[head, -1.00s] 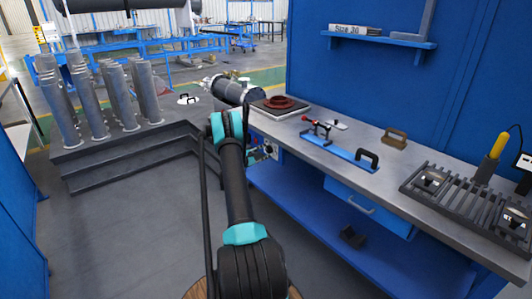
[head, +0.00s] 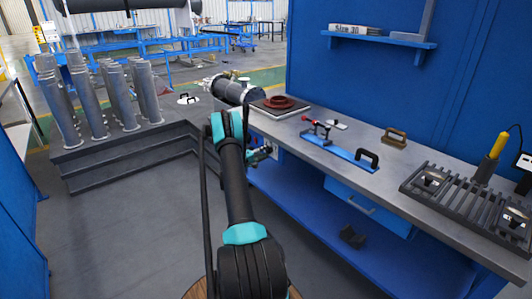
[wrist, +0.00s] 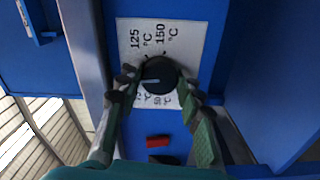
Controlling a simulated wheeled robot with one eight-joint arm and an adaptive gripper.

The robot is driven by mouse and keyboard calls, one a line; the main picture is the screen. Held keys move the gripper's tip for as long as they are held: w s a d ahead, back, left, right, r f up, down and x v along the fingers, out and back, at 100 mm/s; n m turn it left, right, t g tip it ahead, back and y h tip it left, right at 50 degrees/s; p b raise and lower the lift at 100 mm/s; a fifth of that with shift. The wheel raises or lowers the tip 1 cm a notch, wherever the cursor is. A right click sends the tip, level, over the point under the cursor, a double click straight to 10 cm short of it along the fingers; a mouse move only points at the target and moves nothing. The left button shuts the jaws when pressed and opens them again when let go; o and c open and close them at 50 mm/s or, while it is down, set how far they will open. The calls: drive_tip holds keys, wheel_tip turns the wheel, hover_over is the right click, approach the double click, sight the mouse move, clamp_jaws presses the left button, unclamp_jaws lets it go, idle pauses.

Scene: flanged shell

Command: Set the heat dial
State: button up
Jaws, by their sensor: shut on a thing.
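The heat dial (wrist: 159,74) is a round black knob with a pale pointer line. It sits on a white label plate (wrist: 185,40) marked with temperatures, among them 125 °C and 150 °C. In the wrist view the pointer line points left in the picture. My gripper (wrist: 158,84) is shut on the dial, one finger on each side of it. In the head view my gripper (head: 264,152) is small and partly hidden by my arm at the end of the workbench, and the dial cannot be made out there.
A red rocker switch (wrist: 158,141) is on the blue panel below the dial. The workbench (head: 345,170) carries a hot plate with a reddish ring (head: 278,103), a blue fixture (head: 340,150) and a slotted rack (head: 465,205). Grey steps (head: 130,160) with several cylinders stand left; floor between is clear.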

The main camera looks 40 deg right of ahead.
drive_tip(key=shift+f+m, duration=0.1)
drive_tip(key=shift+m, duration=0.4)
drive_tip(key=o, duration=1.2)
drive_tip(key=shift+c, duration=0.2)
drive_tip(key=s+a, duration=0.1)
drive_tip(key=a, duration=1.1)
drive_tip(key=shift+a, duration=0.1)
